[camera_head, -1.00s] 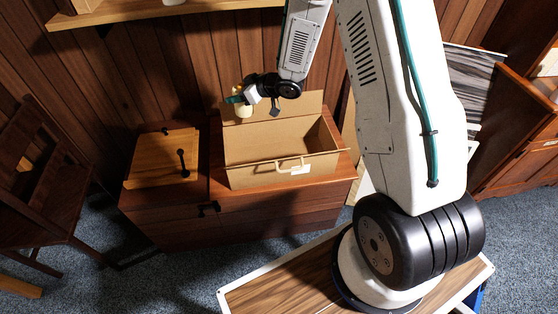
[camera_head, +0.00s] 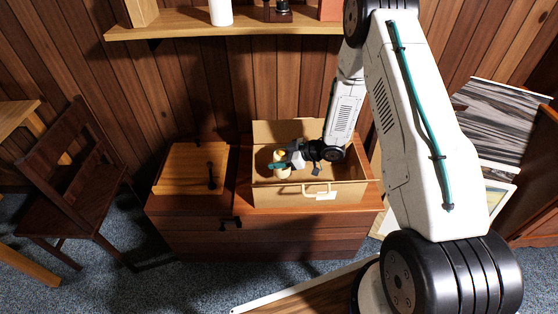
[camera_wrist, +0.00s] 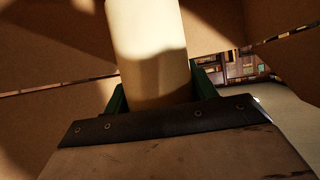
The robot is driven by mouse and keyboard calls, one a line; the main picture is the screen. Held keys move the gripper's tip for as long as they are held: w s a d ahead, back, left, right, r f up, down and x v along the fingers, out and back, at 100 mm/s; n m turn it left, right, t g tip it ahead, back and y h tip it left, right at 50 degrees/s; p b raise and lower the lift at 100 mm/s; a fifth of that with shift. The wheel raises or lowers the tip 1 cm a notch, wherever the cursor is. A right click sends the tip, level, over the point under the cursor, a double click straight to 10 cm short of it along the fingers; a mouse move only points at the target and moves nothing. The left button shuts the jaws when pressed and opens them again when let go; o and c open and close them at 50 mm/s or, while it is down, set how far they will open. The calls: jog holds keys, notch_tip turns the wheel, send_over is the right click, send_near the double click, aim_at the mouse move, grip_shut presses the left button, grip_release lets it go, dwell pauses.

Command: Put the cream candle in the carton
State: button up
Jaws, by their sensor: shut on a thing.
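The cream candle (camera_head: 281,165) is in my gripper (camera_head: 279,167), whose jaws are shut on it. In the head view the candle appears within the open mouth of the cardboard carton (camera_head: 318,195), towards its left side. In the wrist view the candle (camera_wrist: 150,50) rises upright between the green fingers, with carton walls (camera_wrist: 50,50) around it. Whether the candle's base touches the carton floor is hidden by the carton's front wall.
A wooden board (camera_head: 185,168) with a dark handle lies on the cabinet (camera_head: 275,240) left of the carton. A shelf (camera_head: 245,28) with a white cylinder (camera_head: 220,12) is above. A wooden chair (camera_head: 75,185) stands at the left. Patterned panels (camera_head: 500,120) lean at the right.

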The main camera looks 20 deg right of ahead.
jog(key=shift+f, duration=0.5)
jog(key=shift+f, duration=0.1)
jog(key=shift+f, duration=0.5)
jog(key=o, duration=1.1)
